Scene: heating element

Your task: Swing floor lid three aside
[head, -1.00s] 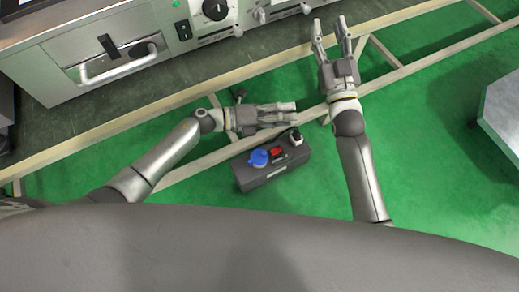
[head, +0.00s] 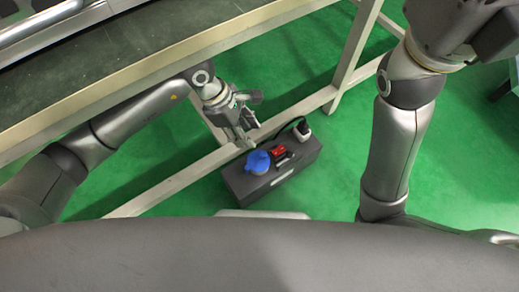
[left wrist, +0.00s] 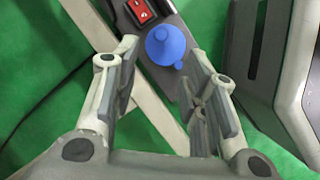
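A dark grey socket box (head: 275,185) lies on the green floor, with a round blue lid (head: 258,162) shut-looking at its left end. A red switch (head: 278,150) sits in its middle and a plug with a cable (head: 302,132) at its far right end. My left gripper (head: 248,132) is just above and behind the box, pointing down. In the left wrist view its fingers (left wrist: 160,95) are spread and empty, with the blue lid (left wrist: 165,45) beyond and between them.
The bench's pale frame (head: 200,170) runs close behind the box, with a lower rail and an upright (head: 355,50). The dark bench shelf (head: 150,50) is above left. Green floor (head: 335,185) is free right of the box.

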